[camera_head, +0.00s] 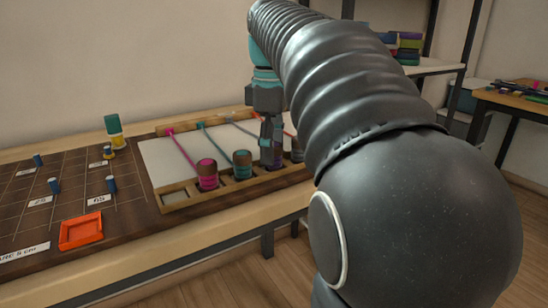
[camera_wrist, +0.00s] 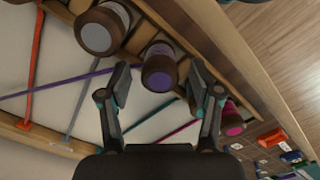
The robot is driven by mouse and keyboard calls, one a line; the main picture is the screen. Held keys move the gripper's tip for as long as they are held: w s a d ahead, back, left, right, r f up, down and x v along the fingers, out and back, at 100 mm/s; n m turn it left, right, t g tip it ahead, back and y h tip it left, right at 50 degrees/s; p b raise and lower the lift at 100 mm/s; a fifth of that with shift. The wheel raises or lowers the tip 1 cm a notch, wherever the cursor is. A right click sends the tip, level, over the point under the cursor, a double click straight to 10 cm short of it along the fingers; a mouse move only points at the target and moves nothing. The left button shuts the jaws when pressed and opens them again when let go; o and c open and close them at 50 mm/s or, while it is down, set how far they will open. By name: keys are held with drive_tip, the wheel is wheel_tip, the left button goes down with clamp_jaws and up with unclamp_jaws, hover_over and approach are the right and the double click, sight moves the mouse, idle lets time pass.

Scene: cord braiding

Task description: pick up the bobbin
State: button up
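In the wrist view, a brown bobbin with a purple end (camera_wrist: 160,68) sits at the wooden rack, with a purple cord (camera_wrist: 65,83) running left from it. In the head view it is mostly hidden behind my gripper (camera_head: 270,140). My gripper (camera_wrist: 160,75) is open, with its fingers on either side of the purple bobbin in the picture; I cannot tell whether they touch it. A grey bobbin (camera_wrist: 104,30) is to its left and a magenta bobbin (camera_wrist: 232,120) to its right. The magenta bobbin (camera_head: 207,174) and a teal bobbin (camera_head: 242,164) also show in the head view.
The wooden rack's front rail (camera_head: 180,205) runs along the white board (camera_head: 165,160). An orange tray (camera_head: 81,232) and several blue pegs (camera_head: 53,185) stand on the gridded mat to the left. My arm covers the rack's right end in the head view.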

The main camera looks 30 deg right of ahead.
clamp_jaws()
drive_tip(key=shift+r, duration=0.15)
wheel_tip(320, 180, up, 4)
drive_tip(key=shift+r+p, duration=0.15)
drive_tip(key=shift+p, duration=0.5)
drive_tip(key=s+d+r+p, duration=0.1)
drive_tip(key=s+d+r, duration=0.5)
drive_tip(key=s+d, duration=0.1)
drive_tip(key=shift+s+d+r, duration=0.25)
drive_tip(key=shift+s+d, duration=0.1)
drive_tip(key=shift+s, duration=0.55)
